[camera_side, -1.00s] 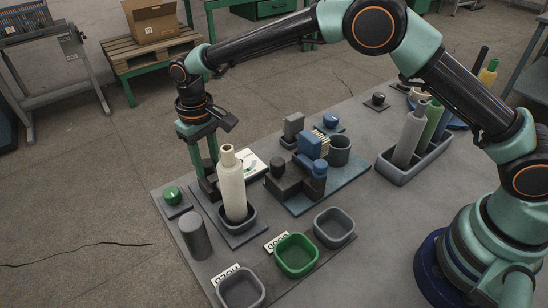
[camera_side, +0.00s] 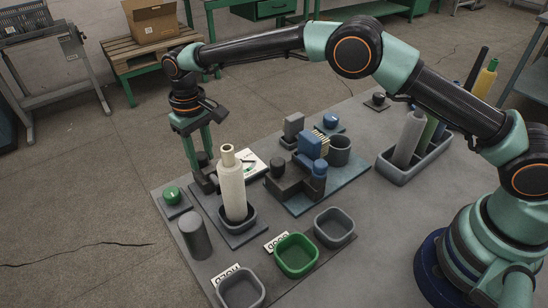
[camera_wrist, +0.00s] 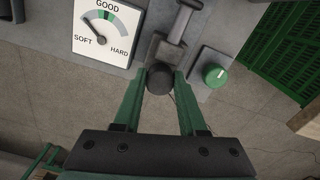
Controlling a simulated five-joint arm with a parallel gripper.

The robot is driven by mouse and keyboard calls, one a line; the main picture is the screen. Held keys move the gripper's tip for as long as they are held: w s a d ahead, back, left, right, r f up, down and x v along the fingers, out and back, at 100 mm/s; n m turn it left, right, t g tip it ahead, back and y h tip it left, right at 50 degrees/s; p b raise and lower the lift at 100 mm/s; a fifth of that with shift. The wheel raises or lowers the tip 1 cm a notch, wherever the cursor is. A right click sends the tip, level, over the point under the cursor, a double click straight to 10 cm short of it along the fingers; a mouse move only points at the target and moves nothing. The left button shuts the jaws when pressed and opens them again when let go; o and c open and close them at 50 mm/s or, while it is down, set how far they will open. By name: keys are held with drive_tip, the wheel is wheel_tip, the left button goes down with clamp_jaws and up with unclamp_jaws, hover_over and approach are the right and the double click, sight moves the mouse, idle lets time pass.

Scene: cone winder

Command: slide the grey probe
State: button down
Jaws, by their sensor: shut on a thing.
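The grey probe (camera_wrist: 160,78) shows in the wrist view as a dark round knob on a dark grey sliding block. My gripper (camera_wrist: 161,74) has its two green fingers on either side of the knob, shut on it. In the side view my gripper (camera_side: 204,165) is low at the left end of the bench, behind the cream cone (camera_side: 232,190). The cone stands upright in a dark grey holder (camera_side: 245,229); the probe stands beside it, partly hidden. The gauge (camera_wrist: 107,30) reads SOFT, GOOD and HARD; its needle points up and left, on the SOFT side.
A green round knob (camera_side: 172,194) sits on a plate left of the probe. A dark grey cylinder (camera_side: 195,238), a green bin (camera_side: 296,256) and two grey bins (camera_side: 334,227) stand in front. A blue and grey fixture (camera_side: 305,175) is to the right. A tray (camera_side: 414,165) holds more cones.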

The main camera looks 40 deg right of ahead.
drive_tip(key=shift+c, duration=2.3)
unclamp_jaws()
drive_tip(key=shift+w+r, duration=0.15)
drive_tip(key=shift+w, duration=0.2)
drive_tip(key=shift+s, duration=0.1)
wheel_tip(320, 180, up, 12)
